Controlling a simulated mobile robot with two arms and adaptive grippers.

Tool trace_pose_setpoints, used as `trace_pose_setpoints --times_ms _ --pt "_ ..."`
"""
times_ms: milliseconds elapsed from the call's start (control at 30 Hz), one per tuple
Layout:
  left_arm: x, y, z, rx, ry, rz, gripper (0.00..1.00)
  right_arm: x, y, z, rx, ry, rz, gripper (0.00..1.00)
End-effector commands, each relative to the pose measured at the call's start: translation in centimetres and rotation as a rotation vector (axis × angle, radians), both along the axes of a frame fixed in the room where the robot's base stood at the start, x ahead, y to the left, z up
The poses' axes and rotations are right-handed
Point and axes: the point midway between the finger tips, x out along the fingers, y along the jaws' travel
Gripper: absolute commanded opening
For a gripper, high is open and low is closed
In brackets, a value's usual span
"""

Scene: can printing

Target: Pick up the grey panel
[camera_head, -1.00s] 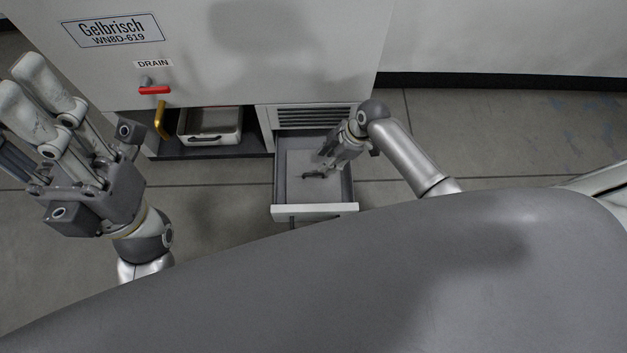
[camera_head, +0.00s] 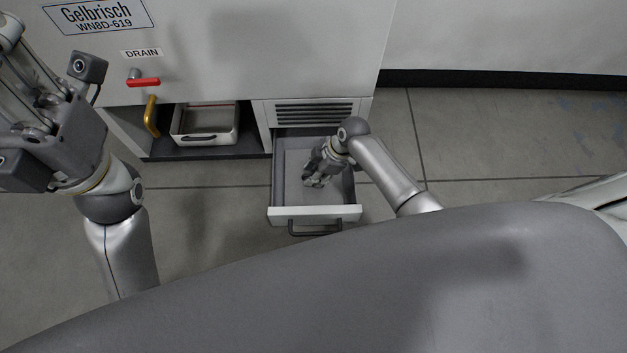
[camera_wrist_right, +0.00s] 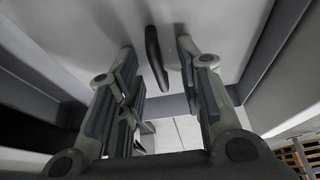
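The grey panel (camera_head: 334,187) lies flat inside the open drawer (camera_head: 282,213). The right wrist view shows its pale surface (camera_wrist_right: 218,22) with a dark bar-shaped handle (camera_wrist_right: 155,58) standing on it. My right gripper (camera_head: 316,180) reaches down into the drawer over the panel. In the right wrist view its two fingers (camera_wrist_right: 156,50) are apart, one on each side of the handle, with gaps showing; it is not gripped. In the head view the gripper hides the handle. My left gripper (camera_head: 22,62) is raised at the left edge, far from the panel and partly cut off.
The drawer's front has a dark pull handle (camera_head: 315,229). Left of it, a metal tray (camera_head: 205,139) stands in an open bay of the white machine (camera_head: 250,60). A red drain lever (camera_head: 143,82) and yellow spout (camera_head: 151,117) are above. The floor (camera_head: 215,215) around is clear.

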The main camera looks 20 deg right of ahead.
Motion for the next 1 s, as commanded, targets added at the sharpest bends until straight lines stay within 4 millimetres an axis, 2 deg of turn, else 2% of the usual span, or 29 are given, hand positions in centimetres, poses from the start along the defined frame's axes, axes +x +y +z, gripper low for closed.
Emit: trace_pose_setpoints --times_ms 233,500,1000 --pt "-0.01 -0.01 0.09 0.000 -0.002 0.000 0.32 0.03 0.02 -0.04 0.000 -0.001 0.000 0.34" --pt "-0.01 -0.02 0.08 0.000 -0.002 0.000 0.32 0.02 0.00 -0.04 0.000 -0.001 0.000 0.00" --pt "-0.04 -0.02 0.35 0.000 -0.003 -0.001 0.32 0.04 0.00 0.43 -0.001 -0.002 0.000 0.00"
